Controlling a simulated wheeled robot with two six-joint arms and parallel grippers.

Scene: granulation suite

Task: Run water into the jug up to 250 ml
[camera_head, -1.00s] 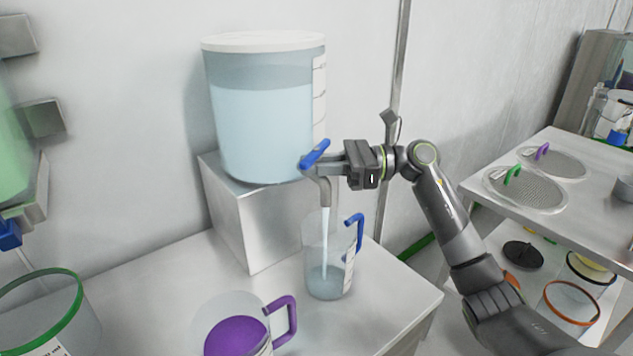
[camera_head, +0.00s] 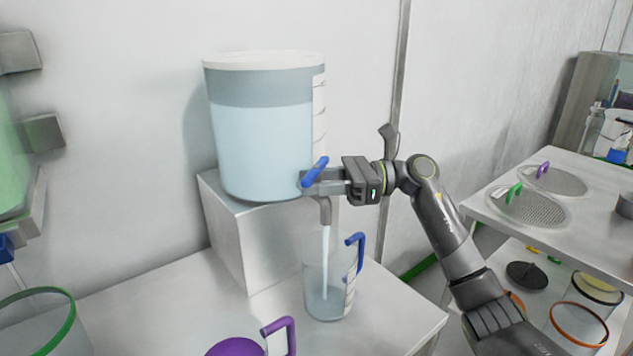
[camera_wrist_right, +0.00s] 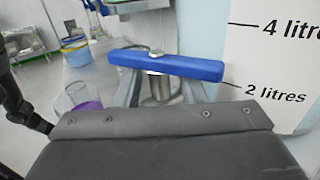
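The clear jug (camera_head: 318,296) with a blue handle stands upright on the bench under the tap spout (camera_head: 324,210). A thin stream of water runs from the spout into it, and shallow water lies in its lower part. I cannot read the level against its scale. The tap's blue lever (camera_head: 314,172) is at the large water tank (camera_head: 262,150). My right gripper (camera_head: 322,180) is at the lever. In the right wrist view its fingers (camera_wrist_right: 160,92) are apart, either side of the tap stem, with the lever (camera_wrist_right: 165,66) crossing over them. My left gripper is out of view.
The tank stands on a metal block (camera_head: 225,235). A purple-handled vessel (camera_head: 281,335) stands in front of the jug, and a green-rimmed container (camera_head: 72,318) at left. A shelf cart (camera_head: 600,210) with sieves stands at right.

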